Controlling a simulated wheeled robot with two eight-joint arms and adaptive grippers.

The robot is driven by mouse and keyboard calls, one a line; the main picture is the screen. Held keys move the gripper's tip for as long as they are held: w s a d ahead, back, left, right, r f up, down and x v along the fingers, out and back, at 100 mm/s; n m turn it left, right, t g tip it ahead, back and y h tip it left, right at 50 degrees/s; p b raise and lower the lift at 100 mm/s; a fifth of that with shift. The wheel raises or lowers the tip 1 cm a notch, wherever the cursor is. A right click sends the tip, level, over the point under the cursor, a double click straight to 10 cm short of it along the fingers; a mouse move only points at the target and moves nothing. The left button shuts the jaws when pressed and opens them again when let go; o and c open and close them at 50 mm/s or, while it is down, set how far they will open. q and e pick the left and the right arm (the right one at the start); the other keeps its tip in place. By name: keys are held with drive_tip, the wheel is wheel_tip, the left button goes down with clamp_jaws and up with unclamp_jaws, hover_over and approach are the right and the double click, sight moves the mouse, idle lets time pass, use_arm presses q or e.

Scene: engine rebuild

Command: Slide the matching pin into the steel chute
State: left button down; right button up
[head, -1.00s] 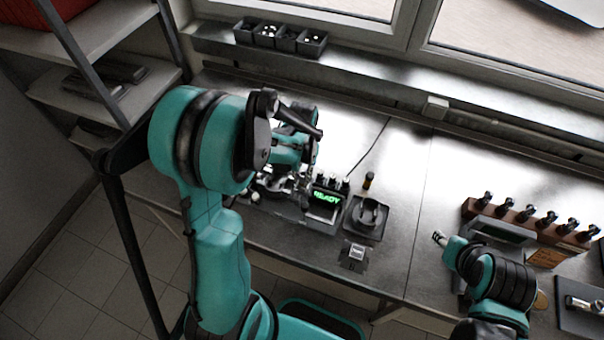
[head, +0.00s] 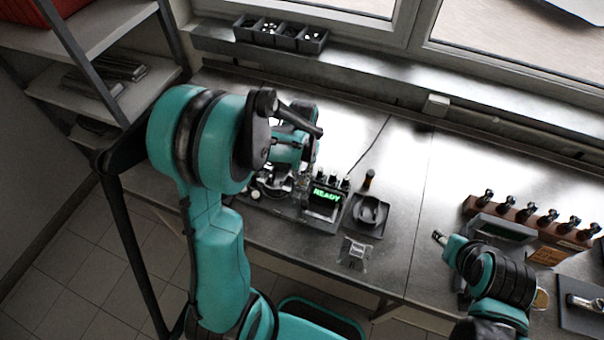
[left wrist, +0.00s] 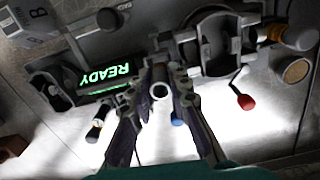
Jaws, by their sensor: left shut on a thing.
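My left gripper (left wrist: 160,100) is shut on a grey metal pin (left wrist: 159,80), a short cylinder with a round dark hollow in the end facing the camera. In the head view the left gripper is mostly hidden by my own arm, near the metal fixture (head: 272,185). In the left wrist view the pin is between the lit READY display (left wrist: 103,77) and the grey fixture with a U-shaped cradle (left wrist: 216,62). I cannot tell which part is the steel chute, or whether the pin touches anything. My right gripper (head: 439,237) hangs over the bench at right; its opening is too small to judge.
A dark block with a round recess (head: 370,215) stands right of the display (head: 326,196). A small plate (head: 355,253) lies near the bench's front edge. A brown rack (head: 530,222) holds several dark-topped pieces at right. The bench middle behind the right arm is clear.

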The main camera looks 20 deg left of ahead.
use_arm(q)
drive_tip(key=shift+f+b, duration=0.2)
drive_tip(key=shift+b, duration=0.25)
idle(0.9)
drive_tip(key=shift+f+b, duration=0.95)
drive_tip(key=shift+f, duration=0.05)
idle(0.7)
idle(0.5)
drive_tip(key=c, duration=1)
unclamp_jaws()
drive_tip(key=shift+o, duration=0.2)
drive_tip(key=shift+r, duration=0.1)
drive_tip(key=shift+r+p, duration=2.85)
drive_tip(key=shift+r, duration=1.1)
